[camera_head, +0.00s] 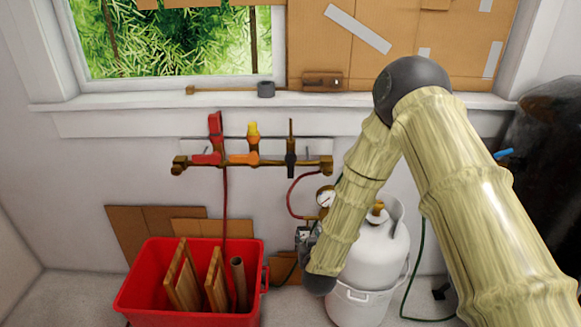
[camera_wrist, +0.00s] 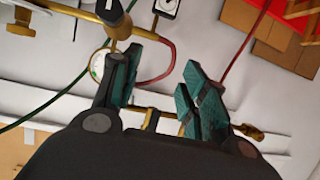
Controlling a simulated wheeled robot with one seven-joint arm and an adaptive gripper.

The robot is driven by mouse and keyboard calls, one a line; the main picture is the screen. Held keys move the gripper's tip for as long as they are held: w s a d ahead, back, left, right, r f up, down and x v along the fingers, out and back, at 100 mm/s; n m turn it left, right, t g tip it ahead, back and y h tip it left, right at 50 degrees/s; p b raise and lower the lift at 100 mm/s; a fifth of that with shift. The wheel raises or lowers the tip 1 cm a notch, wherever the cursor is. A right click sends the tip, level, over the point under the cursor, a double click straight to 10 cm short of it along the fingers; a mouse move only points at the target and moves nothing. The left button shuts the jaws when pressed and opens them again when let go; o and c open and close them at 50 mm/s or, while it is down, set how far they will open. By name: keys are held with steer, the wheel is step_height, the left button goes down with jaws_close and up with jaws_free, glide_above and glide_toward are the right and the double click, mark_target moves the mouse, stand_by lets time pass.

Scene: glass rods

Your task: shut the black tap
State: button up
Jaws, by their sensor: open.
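The black tap (camera_head: 290,150) is at the right end of a brass pipe manifold on the wall in the head view. Its thin handle stands upright above a dark body. To its left are a yellow-orange tap (camera_head: 252,145) and a red tap (camera_head: 214,135). My gripper (camera_wrist: 160,78) shows in the wrist view, open, with teal pads apart and nothing held between them. A brass pipe piece (camera_wrist: 151,121) shows behind the gap. I cannot clearly make out the black tap in the wrist view.
A white gas cylinder (camera_head: 372,247) with a gauge (camera_head: 326,196) stands right of the manifold. A red crate (camera_head: 190,318) holding wooden pieces is below left. The window sill (camera_head: 160,103) runs above. A red hose (camera_head: 291,195) hangs below the black tap.

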mark_target(291, 167)
steer(key=w+a+r+t+h, duration=0.1)
steer(key=w+a+r+t, duration=0.15)
steer(key=w+r, duration=0.4)
steer(key=w+a+r+t, duration=0.2)
steer(key=w+a+r, duration=0.1)
steer(key=r, duration=0.6)
steer(key=shift+m, duration=0.4)
steer(key=w+p, duration=0.1)
steer(key=w, duration=0.9)
steer(key=shift+w+f+p, duration=0.15)
steer(key=shift+w+p, duration=0.05)
steer(key=shift+p, duration=0.2)
jaws_close()
